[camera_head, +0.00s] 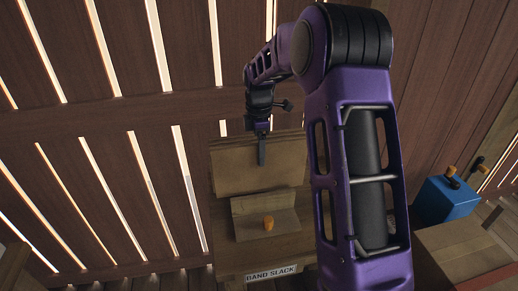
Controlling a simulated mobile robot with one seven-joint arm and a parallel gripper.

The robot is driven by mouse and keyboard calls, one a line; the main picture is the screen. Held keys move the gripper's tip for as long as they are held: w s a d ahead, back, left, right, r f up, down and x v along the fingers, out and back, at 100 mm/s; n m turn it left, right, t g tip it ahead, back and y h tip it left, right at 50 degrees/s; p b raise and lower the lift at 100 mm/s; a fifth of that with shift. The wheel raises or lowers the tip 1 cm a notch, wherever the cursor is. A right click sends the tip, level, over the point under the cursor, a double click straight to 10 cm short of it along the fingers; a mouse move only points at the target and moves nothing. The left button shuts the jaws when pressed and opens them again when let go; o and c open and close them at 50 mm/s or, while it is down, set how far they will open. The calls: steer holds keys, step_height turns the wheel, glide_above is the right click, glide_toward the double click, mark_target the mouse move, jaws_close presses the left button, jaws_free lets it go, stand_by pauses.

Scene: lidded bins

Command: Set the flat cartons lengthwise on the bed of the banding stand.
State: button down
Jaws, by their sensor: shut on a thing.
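The banding stand (228,258) is a wooden block in the middle of the head view, with a white sign (271,272) reading "BAND SLACK" on its front. A flat carton (235,172), a broad tan panel, is at the stand's back. My gripper (262,150) points down over the carton's top edge and is shut on it, with one dark finger showing on the near face. The far finger is hidden. A smaller tan angled piece (250,221) with an orange knob (268,223) is in front of the carton. I cannot tell whether the carton touches the bed.
A blue box (446,199) with orange and black pieces on top stands at the right, behind a tan wooden surface (460,248). A slatted plank wall (110,120) fills the back. My arm hides the area just right of the stand.

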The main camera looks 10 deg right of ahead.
mark_target(259, 168)
steer(key=shift+f+b, duration=1.1)
steer(key=shift+f, duration=1.4)
steer(key=shift+f+b, duration=0.4)
steer(key=shift+f, duration=0.35)
jaws_free()
